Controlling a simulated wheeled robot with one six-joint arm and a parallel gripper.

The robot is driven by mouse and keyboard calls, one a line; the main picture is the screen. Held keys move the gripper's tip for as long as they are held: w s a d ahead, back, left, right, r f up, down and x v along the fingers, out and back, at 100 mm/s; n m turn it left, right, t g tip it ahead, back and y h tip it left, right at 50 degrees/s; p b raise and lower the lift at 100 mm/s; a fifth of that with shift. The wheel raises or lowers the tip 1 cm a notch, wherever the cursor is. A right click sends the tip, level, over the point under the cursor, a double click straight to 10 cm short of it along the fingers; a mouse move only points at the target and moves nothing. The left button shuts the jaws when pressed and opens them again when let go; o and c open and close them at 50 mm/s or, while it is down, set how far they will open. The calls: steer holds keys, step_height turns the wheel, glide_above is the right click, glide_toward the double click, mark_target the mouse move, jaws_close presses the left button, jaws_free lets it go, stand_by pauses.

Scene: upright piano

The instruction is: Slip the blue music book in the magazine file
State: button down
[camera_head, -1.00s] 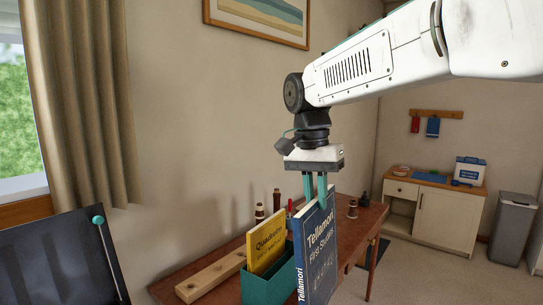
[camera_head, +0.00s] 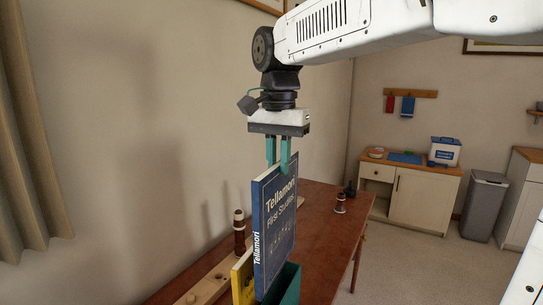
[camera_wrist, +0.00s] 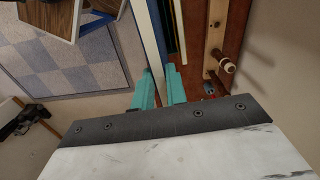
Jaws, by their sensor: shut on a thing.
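The blue music book (camera_head: 275,225) hangs upright from my gripper (camera_head: 279,163), its top edge pinched between the teal fingers. Its cover faces the camera. The teal magazine file (camera_head: 288,286) shows at the bottom of the head view, partly hidden behind and below the book. The yellow book (camera_head: 242,281) stands at the file's left side. I cannot tell whether the book's lower edge is above the file's opening or in front of it. In the wrist view the blue book (camera_wrist: 151,38) is a thin strip running away between the fingers (camera_wrist: 160,88).
The file is at the near part of a brown wooden top (camera_head: 325,215), close to the wall. A wooden rail (camera_head: 205,287) with a dark turned peg (camera_head: 239,232) lies left of the file. Another small turned piece (camera_head: 340,203) stands further back, right.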

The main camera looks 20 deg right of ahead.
steer(key=shift+a, duration=0.15)
steer(key=shift+s+a, duration=0.1)
steer(key=shift+f, duration=0.2)
glide_above(276, 246)
steer(key=w+d, duration=0.1)
steer(key=w, duration=0.1)
steer(key=shift+f, duration=2.2)
steer(key=shift+f, duration=7.7)
steer(key=c, duration=1.3)
jaws_free()
steer(key=shift+c, duration=0.2)
